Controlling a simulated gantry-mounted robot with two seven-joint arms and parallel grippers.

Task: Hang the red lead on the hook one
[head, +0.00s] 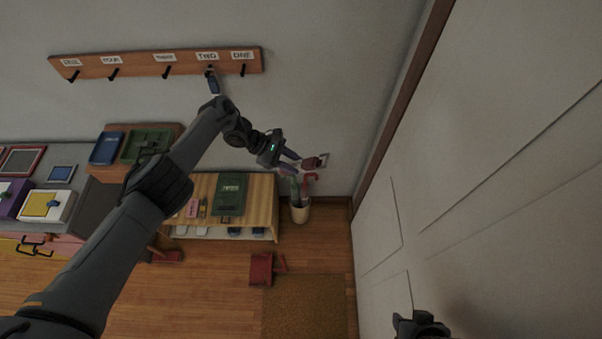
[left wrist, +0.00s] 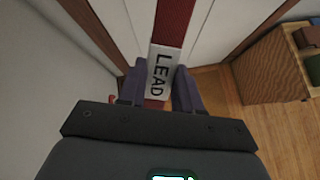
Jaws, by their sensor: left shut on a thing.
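The red lead (left wrist: 175,22) is a red strap with a white tag reading LEAD. My left gripper (head: 296,161) is shut on it; in the left wrist view the tag sits between the purple fingers (left wrist: 160,90). In the head view the lead (head: 312,164) shows small at the fingertips, before the grey wall. Hook one (head: 243,70) is the rightmost dark hook on the wooden rail (head: 140,64), under its label, and looks empty. It is up and left of my left gripper. A dark part of my right arm shows at the bottom edge; its fingers cannot be made out.
A small dark blue item (head: 212,85) hangs from hook two beside hook one. A wooden bench (head: 262,190) holds a green item (head: 230,193). A white door (head: 480,170) is at right.

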